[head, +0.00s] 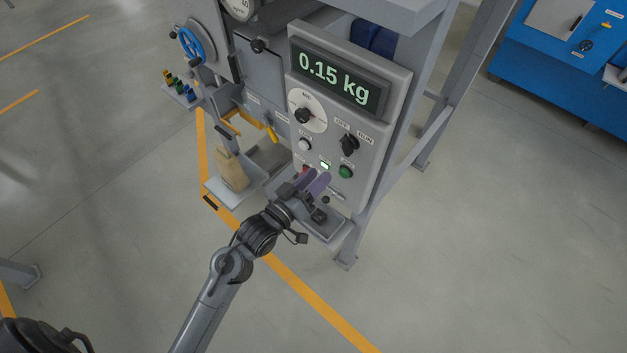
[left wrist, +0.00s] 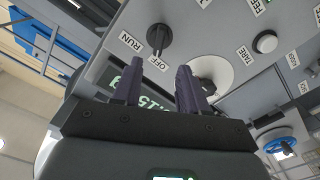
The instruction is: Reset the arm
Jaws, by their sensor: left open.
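My left arm reaches up from the bottom of the head view. My left gripper (head: 318,182) is open and empty, its purple fingers in front of the lower part of the control panel (head: 387,140). In the left wrist view the two fingers (left wrist: 158,85) stand apart with nothing between them, and the panel lies beyond them. The panel's display (head: 337,79) reads 0.15 kg. The OFF/RUN switch (head: 349,144) and a round dial (head: 303,114) sit below it. A green button (head: 345,171) is close to the fingertips. My right gripper does not show.
A tan bag (head: 232,171) stands on a shelf left of the panel. A yellow handle (head: 271,134) and a blue handwheel (head: 190,43) are on the machine. Grey frame legs (head: 435,128) stand at right. A blue cabinet (head: 540,70) is far right. The floor in front is clear.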

